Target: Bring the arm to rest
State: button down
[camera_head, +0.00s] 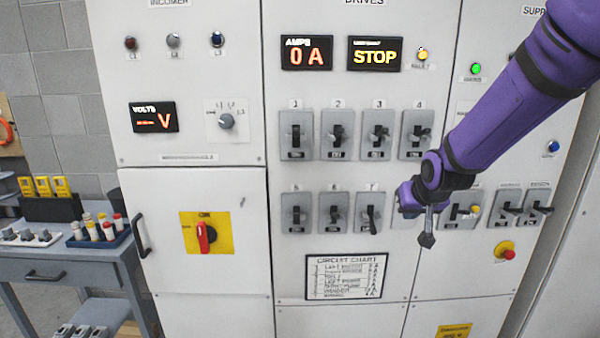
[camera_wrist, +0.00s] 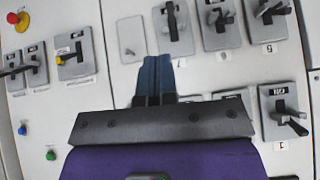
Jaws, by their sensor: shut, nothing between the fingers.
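My purple arm reaches in from the upper right in the head view. My gripper (camera_head: 427,238) points down in front of the lower row of switches and covers part of the plate right of switch 7 (camera_head: 371,213). Its fingers (camera_wrist: 157,80) are together and empty in the wrist view. I cannot tell whether the fingertips touch the panel. The drive cabinet (camera_head: 345,85) stands behind the gripper, with two rows of lever switches and a circuit chart (camera_head: 346,277) below them.
A red emergency button (camera_head: 508,254) sits right of the gripper. A yellow plate with a red rotary handle (camera_head: 206,238) and a door handle (camera_head: 141,236) are on the left cabinet. A grey cart (camera_head: 60,268) with small parts stands at far left.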

jog(key=s+d+r, duration=0.1)
jog(key=s+r, duration=0.3)
jog(key=s, duration=0.6)
jog(key=s+d+r+g, duration=0.1)
jog(key=s+r, duration=0.3)
jog(key=s, duration=0.6)
jog(key=s+d+r+g, duration=0.1)
jog(key=s+r, duration=0.4)
jog(key=s, duration=0.6)
jog(key=shift+d, duration=0.3)
jog(key=shift+r, duration=0.1)
